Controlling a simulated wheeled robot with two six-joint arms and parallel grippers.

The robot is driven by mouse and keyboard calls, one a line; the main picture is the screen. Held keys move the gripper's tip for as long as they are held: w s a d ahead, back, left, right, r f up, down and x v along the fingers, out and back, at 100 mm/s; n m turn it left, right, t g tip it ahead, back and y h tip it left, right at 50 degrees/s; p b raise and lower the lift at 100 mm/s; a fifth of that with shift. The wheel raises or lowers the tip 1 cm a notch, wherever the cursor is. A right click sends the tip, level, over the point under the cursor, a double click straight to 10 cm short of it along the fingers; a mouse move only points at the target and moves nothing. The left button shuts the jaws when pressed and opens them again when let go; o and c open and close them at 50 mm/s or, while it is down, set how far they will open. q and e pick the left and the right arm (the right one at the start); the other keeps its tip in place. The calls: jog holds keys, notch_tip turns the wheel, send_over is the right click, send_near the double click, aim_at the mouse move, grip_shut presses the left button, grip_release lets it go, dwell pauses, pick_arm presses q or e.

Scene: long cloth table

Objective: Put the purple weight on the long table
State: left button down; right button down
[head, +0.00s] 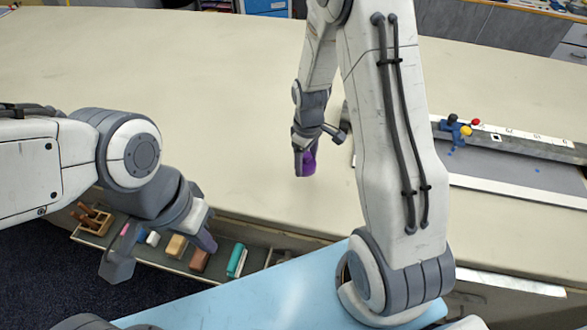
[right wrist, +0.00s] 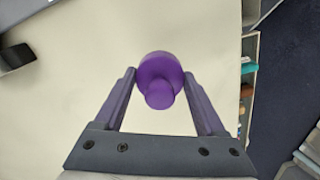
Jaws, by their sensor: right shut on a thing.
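The purple weight (head: 309,162) is a small knobbed piece, held between the fingertips of my right gripper (head: 305,158). In the right wrist view the weight (right wrist: 160,78) shows its round body and knob, with a finger of the right gripper (right wrist: 160,85) on each side. It is over the cream top of the long table (head: 200,80), inside the near edge. I cannot tell whether its underside touches the table. My left gripper (head: 162,257) is open and empty, with its fingers apart, in front of the table's near edge at the lower left.
A tray (head: 215,268) with several coloured blocks and a wooden holder (head: 92,220) lies below the near edge. The table's left and middle are clear.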

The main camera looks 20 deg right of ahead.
jog(key=a+f, duration=0.1)
jog(key=w+a, duration=0.1)
jog(key=a, duration=0.1)
jog(key=shift+w+f+p, duration=0.1)
jog(key=shift+f+p, duration=0.2)
jog(key=shift+f, duration=0.05)
jog(key=shift+f+p, duration=0.65)
jog(key=shift+f, duration=1.4)
